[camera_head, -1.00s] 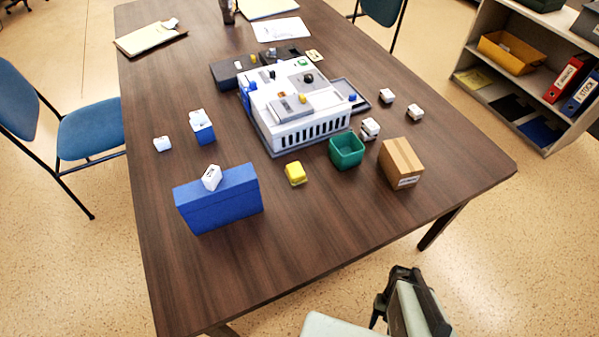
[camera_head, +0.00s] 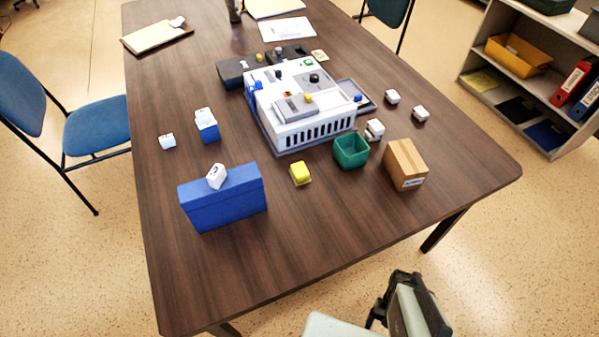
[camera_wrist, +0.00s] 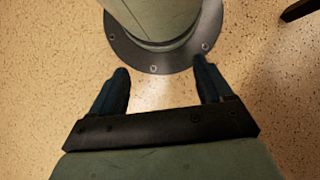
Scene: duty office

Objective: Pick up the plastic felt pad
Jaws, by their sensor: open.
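I cannot tell for sure which small item is the plastic felt pad. Candidates on the table in the head view are a yellow block (camera_head: 300,173), a white piece (camera_head: 216,176) on a blue box (camera_head: 222,201), a white-topped blue item (camera_head: 206,126) and a small white block (camera_head: 167,141). Other small white blocks (camera_head: 392,97) lie at the right. My gripper (camera_wrist: 160,66) is open and empty in the wrist view, pointing at the floor and my own round base. It is off the table, beyond its near edge.
A white machine (camera_head: 300,110) with small coloured pieces on top stands mid-table. A green bin (camera_head: 351,151) and a cardboard box (camera_head: 403,165) are in front of it. The table's near part (camera_head: 260,270) is clear. Blue chair (camera_head: 95,125) left, shelf (camera_head: 500,85) right.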

